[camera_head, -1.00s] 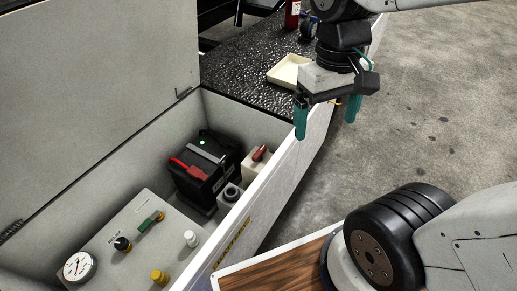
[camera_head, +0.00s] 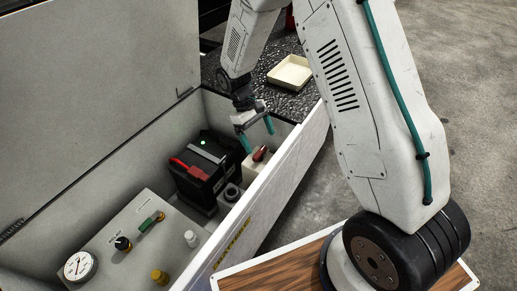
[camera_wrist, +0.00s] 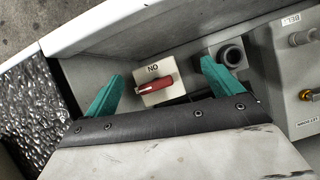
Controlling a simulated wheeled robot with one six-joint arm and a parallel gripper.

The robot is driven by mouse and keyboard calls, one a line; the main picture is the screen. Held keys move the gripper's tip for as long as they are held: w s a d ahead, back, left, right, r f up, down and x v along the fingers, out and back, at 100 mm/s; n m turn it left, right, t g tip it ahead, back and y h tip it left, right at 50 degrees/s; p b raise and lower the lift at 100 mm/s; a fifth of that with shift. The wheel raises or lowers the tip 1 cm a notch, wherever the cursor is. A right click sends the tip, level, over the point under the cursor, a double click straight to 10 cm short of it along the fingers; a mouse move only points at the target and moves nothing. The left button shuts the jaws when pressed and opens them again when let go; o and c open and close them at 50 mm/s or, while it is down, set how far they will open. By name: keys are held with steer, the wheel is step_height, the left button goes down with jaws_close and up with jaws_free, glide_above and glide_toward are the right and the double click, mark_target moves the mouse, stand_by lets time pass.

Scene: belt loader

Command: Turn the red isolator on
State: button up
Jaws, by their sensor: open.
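The red isolator handle (camera_head: 260,153) sits on a cream box inside the open compartment, right of the black battery. In the wrist view the red handle (camera_wrist: 155,87) lies roughly crosswise on the cream box (camera_wrist: 147,70), tilted slightly, with the lettering "ON" upside down above it. My gripper (camera_head: 258,135) is open above the isolator, its teal fingers apart and empty. In the wrist view my gripper (camera_wrist: 163,75) has one finger on each side of the handle, neither seen touching it. How far above the handle the fingertips are I cannot tell.
The black battery (camera_head: 192,185) with a red lever and green light stands left of the isolator. A black round fitting (camera_head: 231,192) is in front. A panel (camera_head: 140,225) with knobs and a gauge (camera_head: 80,267) is nearer. The compartment wall (camera_head: 290,165) runs along the right.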

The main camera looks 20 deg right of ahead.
mark_target(260, 151)
steer(key=w+f, duration=0.2)
steer(key=shift+a+f+n, duration=0.15)
steer(key=shift+f+n, duration=0.15)
steer(key=shift+n+t, duration=0.6)
steer(key=shift+t, duration=0.1)
steer(key=f, duration=0.2)
steer(key=d+f, duration=0.1)
steer(key=f, duration=0.2)
steer(key=w+f, duration=0.1)
steer(key=f, duration=0.1)
steer(key=shift+w+d+f, duration=0.1)
steer(key=shift+d+f, duration=0.1)
steer(key=shift+f, duration=0.05)
steer(key=shift+c, duration=0.3)
steer(key=c, duration=0.9)
steer(key=shift+d, duration=0.15)
